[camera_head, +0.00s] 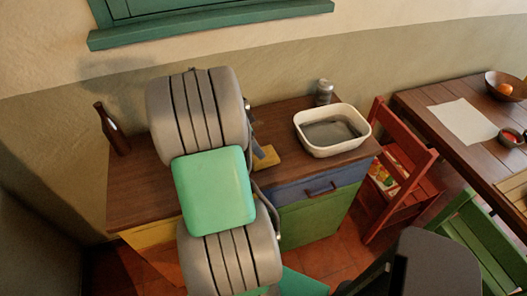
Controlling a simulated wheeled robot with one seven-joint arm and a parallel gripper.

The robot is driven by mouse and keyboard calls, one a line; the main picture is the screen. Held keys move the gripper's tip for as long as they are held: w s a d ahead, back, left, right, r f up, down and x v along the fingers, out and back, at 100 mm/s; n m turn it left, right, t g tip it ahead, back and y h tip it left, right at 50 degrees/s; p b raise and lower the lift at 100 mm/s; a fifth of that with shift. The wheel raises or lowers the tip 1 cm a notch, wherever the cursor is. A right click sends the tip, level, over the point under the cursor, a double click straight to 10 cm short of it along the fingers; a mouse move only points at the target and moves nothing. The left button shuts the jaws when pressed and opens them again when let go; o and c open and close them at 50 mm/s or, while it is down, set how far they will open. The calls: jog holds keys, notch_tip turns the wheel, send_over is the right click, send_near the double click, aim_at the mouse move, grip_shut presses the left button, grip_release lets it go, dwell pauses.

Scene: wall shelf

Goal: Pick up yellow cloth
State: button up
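The yellow cloth (269,159) lies on the brown top of the wooden cabinet (290,112), near its front edge. Only its right part shows; my arm hides the rest. My gripper (258,150) is mostly hidden behind my arm. A dark, narrow part of it shows right at the cloth, over or against it. I cannot tell whether it touches the cloth or whether the fingers are open or shut.
A cream basin (334,142) with grey contents and a grey jar (324,92) stand to the right on the cabinet. A dark bottle (112,130) stands at the left end. A red chair (398,168) and a dining table (455,125) are to the right.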

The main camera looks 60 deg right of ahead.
aim_at(272, 159)
jog(key=x, duration=0.2)
jog(key=p+x, duration=0.1)
jog(key=x, duration=0.2)
jog(key=p+x, duration=0.1)
jog(key=x, duration=0.1)
jog(key=shift+s+f, duration=0.1)
jog(key=shift+s, duration=0.25)
jog(key=shift+f, duration=0.1)
jog(key=shift+f+b, duration=0.25)
jog(key=shift+b, duration=0.2)
jog(key=shift+c, duration=0.3)
jog(key=c, duration=1.4)
